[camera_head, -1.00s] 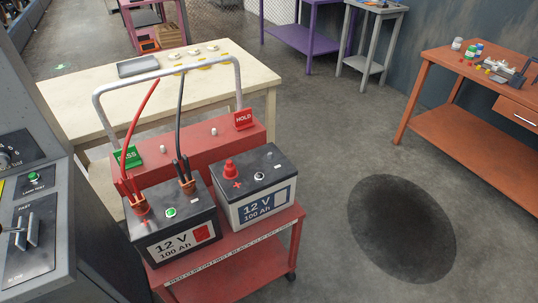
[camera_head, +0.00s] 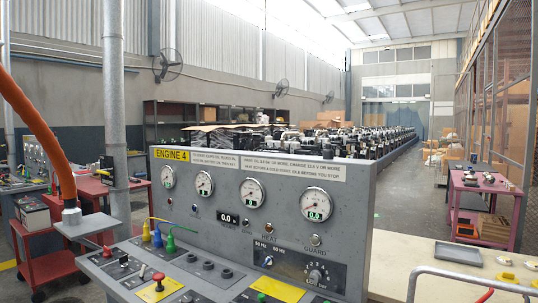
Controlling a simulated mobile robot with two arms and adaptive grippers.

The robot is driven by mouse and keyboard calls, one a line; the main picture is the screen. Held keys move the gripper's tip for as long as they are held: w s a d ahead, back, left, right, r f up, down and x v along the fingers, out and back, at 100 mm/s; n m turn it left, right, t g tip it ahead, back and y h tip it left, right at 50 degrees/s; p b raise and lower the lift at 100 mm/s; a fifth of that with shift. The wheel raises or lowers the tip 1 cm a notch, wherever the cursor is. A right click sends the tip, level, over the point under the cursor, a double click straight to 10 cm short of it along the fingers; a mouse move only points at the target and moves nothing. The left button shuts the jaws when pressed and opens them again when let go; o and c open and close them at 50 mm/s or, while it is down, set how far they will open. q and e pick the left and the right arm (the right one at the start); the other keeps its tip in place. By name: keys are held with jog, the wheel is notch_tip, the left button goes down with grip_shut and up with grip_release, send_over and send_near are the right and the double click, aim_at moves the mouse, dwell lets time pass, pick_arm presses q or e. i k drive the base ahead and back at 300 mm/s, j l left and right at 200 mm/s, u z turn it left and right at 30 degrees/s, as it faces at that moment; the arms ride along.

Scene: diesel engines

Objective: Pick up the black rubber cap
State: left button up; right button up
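I cannot make out a black rubber cap for certain in the head view. Small black round parts (camera_head: 208,265) sit on the sloping deck of the grey control console (camera_head: 375,215), but I cannot tell whether any is a rubber cap. The console's upright panel carries several round gauges (camera_head: 317,204) and an "ENGINE 4" label. Neither of my grippers is in view.
A thick orange hose (camera_head: 40,130) and a grey post (camera_head: 115,120) stand at left, near a red cart (camera_head: 45,265). A cream table (camera_head: 420,260) with a grey tray (camera_head: 458,254) and a metal handle (camera_head: 470,281) are at lower right. A pink workbench (camera_head: 485,187) stands behind.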

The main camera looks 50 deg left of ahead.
aim_at(328, 152)
jog(key=u, duration=1.1)
jog(key=j, duration=0.45)
jog(key=k+j+z, duration=0.1)
jog(key=j, duration=0.35)
